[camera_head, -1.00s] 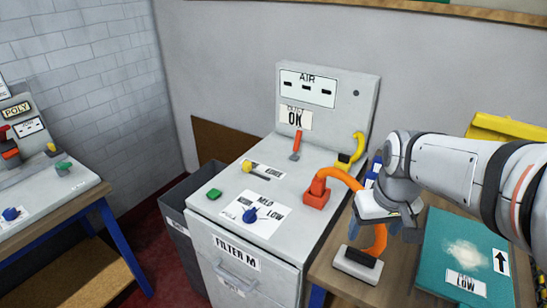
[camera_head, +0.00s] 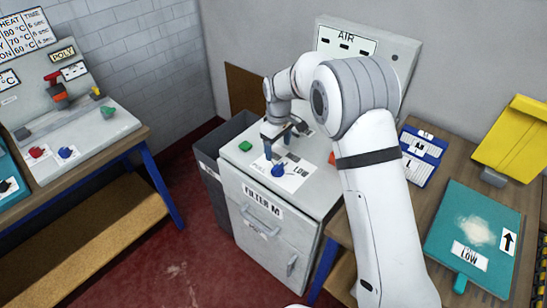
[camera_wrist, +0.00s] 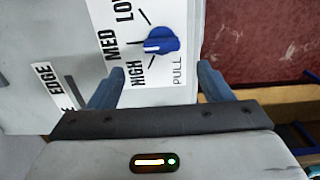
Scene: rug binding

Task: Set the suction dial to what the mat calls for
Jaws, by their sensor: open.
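The blue suction dial (camera_head: 279,170) sits on a white label on the grey machine's top. In the wrist view the dial (camera_wrist: 160,41) has LOW, MED and HIGH around it, and its white pointer mark points roughly toward MED. My gripper (camera_head: 283,143) is over the machine top just behind the dial. In the wrist view my gripper (camera_wrist: 159,85) is open and empty, its fingers spread wider than the dial and not visibly touching it.
A green button (camera_head: 245,146) is left of the dial. A dark bin (camera_head: 215,155) stands left of the machine. A blue-and-white card (camera_head: 422,155) and yellow tray (camera_head: 515,140) are on the right bench. My arm hides much of the machine's right side.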

